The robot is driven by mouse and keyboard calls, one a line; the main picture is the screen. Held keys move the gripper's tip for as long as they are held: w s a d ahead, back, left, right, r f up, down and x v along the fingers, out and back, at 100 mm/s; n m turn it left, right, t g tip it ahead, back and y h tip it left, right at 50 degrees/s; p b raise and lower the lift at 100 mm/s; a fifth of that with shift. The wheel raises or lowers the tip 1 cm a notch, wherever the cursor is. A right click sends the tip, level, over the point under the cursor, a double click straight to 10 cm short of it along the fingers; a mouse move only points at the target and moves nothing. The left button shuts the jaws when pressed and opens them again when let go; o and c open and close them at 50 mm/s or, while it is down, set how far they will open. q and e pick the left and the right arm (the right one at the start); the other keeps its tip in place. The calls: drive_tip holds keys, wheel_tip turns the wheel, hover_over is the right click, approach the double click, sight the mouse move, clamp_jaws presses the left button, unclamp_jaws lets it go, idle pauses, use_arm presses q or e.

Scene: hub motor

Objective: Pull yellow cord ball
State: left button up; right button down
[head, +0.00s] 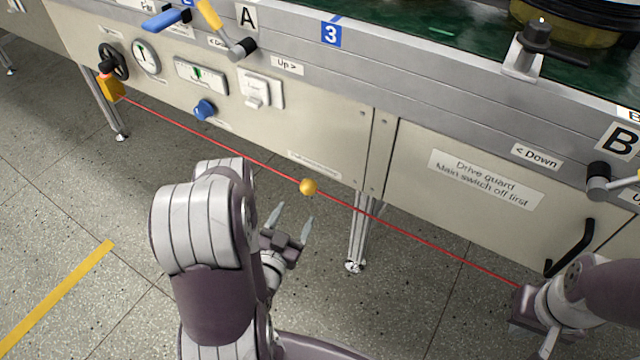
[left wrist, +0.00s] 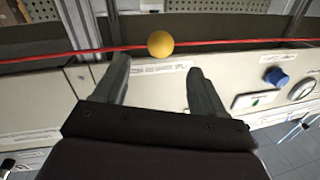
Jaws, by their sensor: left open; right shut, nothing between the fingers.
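The yellow cord ball (head: 308,187) sits on a taut red cord (head: 240,157) that runs along the front of the machine. My left gripper (head: 291,222) is open and empty, just below and to the left of the ball in the head view. In the left wrist view, the ball (left wrist: 160,44) shows beyond the fingertips, between the two fingers (left wrist: 158,82) in the picture and apart from them. My right gripper (head: 530,328) is at the lower right, partly cut off by the frame edge; it looks shut and holds nothing visible.
The machine front carries a blue knob (head: 204,110), a white switch (head: 258,90) and a black door handle (head: 571,248). A machine leg (head: 358,235) stands behind the cord. Open floor lies in front.

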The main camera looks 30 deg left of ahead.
sight(312, 180)
use_arm(q)
drive_tip(key=w+b, duration=0.1)
drive_tip(key=w, duration=0.3)
drive_tip(key=w+a+b, duration=0.1)
drive_tip(key=w+b, duration=0.1)
drive_tip(key=w, duration=0.2)
drive_tip(key=w+b, duration=0.2)
drive_tip(key=w, duration=0.1)
drive_tip(key=shift+w+a+f, duration=0.1)
drive_tip(key=shift+w+a, duration=0.15)
drive_tip(key=shift+w, duration=0.45)
use_arm(e)
wheel_tip(312, 180, down, 5)
drive_tip(key=shift+f, duration=0.2)
